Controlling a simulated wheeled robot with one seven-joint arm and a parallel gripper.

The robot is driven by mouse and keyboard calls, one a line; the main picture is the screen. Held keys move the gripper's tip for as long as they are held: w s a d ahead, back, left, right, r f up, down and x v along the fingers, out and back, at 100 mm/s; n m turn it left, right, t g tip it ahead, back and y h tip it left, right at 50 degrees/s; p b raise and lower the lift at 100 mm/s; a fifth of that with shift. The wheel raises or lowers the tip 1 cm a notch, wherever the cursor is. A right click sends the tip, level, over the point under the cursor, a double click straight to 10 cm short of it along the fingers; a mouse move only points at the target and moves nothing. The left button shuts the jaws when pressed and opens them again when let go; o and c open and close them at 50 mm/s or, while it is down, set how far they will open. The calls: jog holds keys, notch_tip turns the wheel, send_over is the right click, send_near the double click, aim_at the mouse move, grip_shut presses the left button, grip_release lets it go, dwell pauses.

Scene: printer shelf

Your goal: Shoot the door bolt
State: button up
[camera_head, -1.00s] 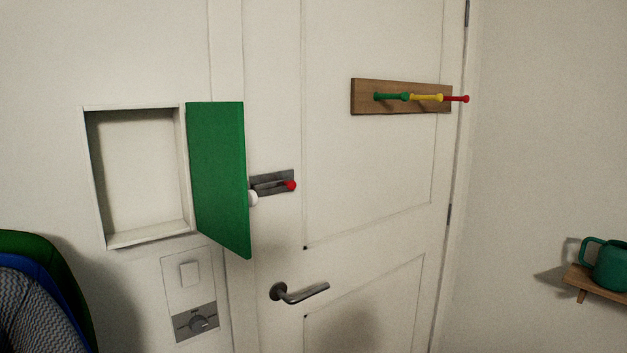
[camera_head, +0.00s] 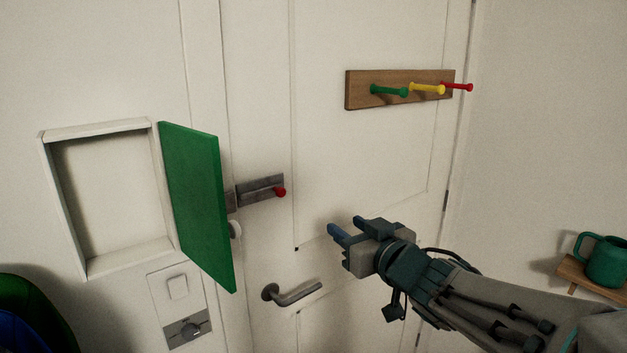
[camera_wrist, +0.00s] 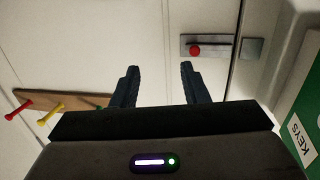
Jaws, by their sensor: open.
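The door bolt (camera_head: 260,189) is a grey metal plate with a sliding bar and a red knob (camera_head: 280,192), fixed on the white door (camera_head: 370,150). The knob is at the plate's right end in the head view. A second metal piece (camera_head: 231,201) on the frame, left of the bolt, is partly hidden by the green cabinet door. In the wrist view the bolt plate (camera_wrist: 208,47) and red knob (camera_wrist: 195,51) show beyond the fingertips, with the catch (camera_wrist: 252,49) to their right. My gripper (camera_head: 348,226) is open and empty, right of and below the bolt, apart from it.
The open green cabinet door (camera_head: 197,205) juts out just left of the bolt. A lever handle (camera_head: 292,292) is below. A peg rack (camera_head: 358,90) hangs above right. A green mug (camera_head: 607,262) stands on a small shelf at right.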

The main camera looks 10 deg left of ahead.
aim_at(282, 192)
jog(key=w+a+y, duration=0.1)
jog(key=w+a, duration=0.1)
jog(key=a, duration=0.2)
jog(key=w+a+r+n+g+y+p, duration=0.1)
jog(key=w+a, duration=0.1)
jog(key=a, duration=0.3)
jog(key=w+a+r+p, duration=0.1)
jog(key=w+a, duration=0.2)
jog(key=a, duration=0.2)
jog(key=shift+w+r+n+g+y, duration=0.1)
jog(key=shift+r+n+g+y, duration=0.05)
jog(key=shift+n+g+y, duration=0.2)
grip_shut()
